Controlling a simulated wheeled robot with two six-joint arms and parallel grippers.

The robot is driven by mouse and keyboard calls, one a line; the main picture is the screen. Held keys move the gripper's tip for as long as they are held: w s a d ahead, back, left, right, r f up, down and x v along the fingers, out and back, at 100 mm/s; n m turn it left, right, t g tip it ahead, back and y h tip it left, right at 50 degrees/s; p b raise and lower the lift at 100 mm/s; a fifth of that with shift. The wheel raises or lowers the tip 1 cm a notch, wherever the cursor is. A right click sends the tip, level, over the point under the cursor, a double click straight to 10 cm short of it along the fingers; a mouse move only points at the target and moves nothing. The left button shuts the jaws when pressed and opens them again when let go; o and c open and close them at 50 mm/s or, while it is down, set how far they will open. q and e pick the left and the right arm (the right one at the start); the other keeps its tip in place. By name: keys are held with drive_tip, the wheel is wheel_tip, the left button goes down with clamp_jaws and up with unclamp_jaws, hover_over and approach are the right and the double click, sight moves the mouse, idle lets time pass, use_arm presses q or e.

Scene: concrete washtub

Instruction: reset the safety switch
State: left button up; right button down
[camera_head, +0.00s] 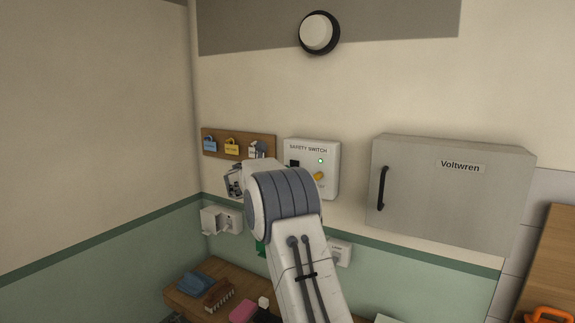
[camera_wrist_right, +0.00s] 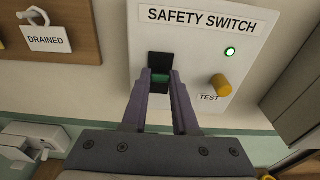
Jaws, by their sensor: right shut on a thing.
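The white safety switch box (camera_head: 327,178) hangs on the wall, and its "SAFETY SWITCH" label also shows in the right wrist view (camera_wrist_right: 203,18). A small indicator light (camera_wrist_right: 230,51) on the box glows green. A yellow knob (camera_wrist_right: 219,86) marked TEST sits below the light. In the head view my right arm hides the fingertips. My left gripper is in neither view.
A wooden board (camera_head: 209,133) with hanging tags is left of the box; one tag reads DRAINED (camera_wrist_right: 46,38). A grey Voltwren cabinet (camera_head: 447,195) with a black handle is on the right. A white wall fixture (camera_head: 220,219) is lower left. A cluttered wooden surface (camera_head: 180,297) lies below.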

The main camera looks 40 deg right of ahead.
drive_tip(key=c, duration=0.7)
unclamp_jaws()
drive_tip(key=b+v, duration=0.4)
drive_tip(key=v, duration=0.6)
drive_tip(key=shift+s+a+b, duration=0.15)
drive_tip(key=shift+a+b, duration=0.05)
drive_tip(key=shift+b, duration=0.1)
